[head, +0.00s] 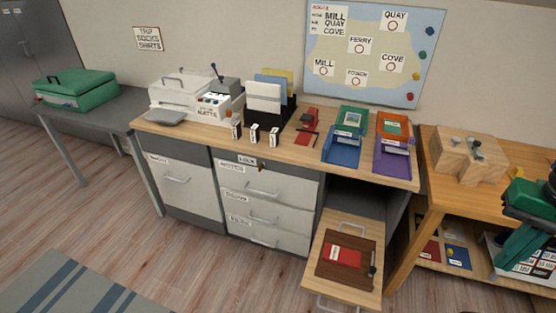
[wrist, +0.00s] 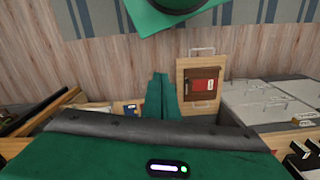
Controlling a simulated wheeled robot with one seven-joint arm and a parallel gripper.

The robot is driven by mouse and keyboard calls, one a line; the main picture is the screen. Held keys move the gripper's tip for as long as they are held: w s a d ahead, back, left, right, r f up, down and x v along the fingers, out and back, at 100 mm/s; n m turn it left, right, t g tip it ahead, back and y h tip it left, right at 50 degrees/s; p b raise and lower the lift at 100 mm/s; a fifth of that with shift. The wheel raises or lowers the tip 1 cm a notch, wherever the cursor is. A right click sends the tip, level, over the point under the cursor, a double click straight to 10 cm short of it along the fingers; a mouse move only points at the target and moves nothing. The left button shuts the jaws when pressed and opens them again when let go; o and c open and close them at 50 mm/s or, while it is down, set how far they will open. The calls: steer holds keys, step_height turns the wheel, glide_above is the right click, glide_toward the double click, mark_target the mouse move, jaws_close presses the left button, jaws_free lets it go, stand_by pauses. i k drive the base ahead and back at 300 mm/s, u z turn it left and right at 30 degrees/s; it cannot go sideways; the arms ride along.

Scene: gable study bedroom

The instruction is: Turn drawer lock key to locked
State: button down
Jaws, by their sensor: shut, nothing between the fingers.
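The drawer cabinet (head: 268,205) stands under the desk, with several pale drawers that look shut. A small label reading "LOCK" (head: 247,160) sits at its top edge in the head view. A small brass-coloured piece (head: 262,168), apparently the lock key, is just right of that label. It is too small to tell which way it is turned. My gripper (wrist: 161,76) shows in the wrist view as two green fingers shut together with nothing between them. It is well away from the key, to the right in the head view, where my green arm shows.
A pulled-out drawer or shelf (head: 313,285) juts out right of the cabinet, bearing a brown tray with a red item. The desk top (head: 215,143) holds a printer, file holder, small boxes and blue and purple trays (head: 393,165). The floor (head: 190,245) in front is clear.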

mark_target(262, 164)
steer(key=u, duration=0.25)
steer(key=k, duration=0.55)
steer(key=u, duration=0.1)
steer(key=i, duration=0.5)
steer(key=k, duration=0.45)
steer(key=u, duration=0.45)
steer(key=i, duration=0.95)
steer(key=u, duration=0.1)
